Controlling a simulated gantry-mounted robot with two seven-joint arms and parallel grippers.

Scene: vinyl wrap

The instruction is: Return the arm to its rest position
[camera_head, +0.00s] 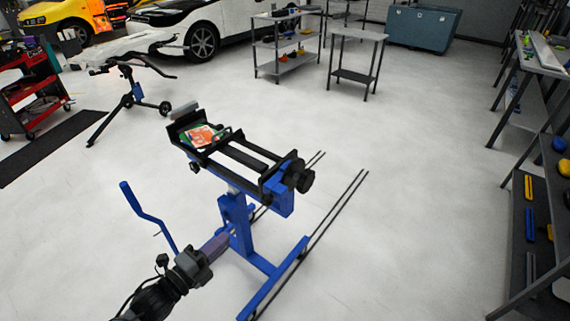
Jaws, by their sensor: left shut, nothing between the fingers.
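My left arm comes in from the bottom left. Its gripper (222,240) is shut and empty, and points up and right. Its tip appears close to the blue post (236,222) of a stand with a black frame on top; I cannot tell whether they touch. My right gripper is not in view.
Orange and green items (202,135) lie on the stand's black top. A blue crank-shaped bar (148,215) rises left of my gripper. A black-and-blue stand (130,90), a red cart (30,95) and shelves (540,190) stand around. Much of the grey floor is clear.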

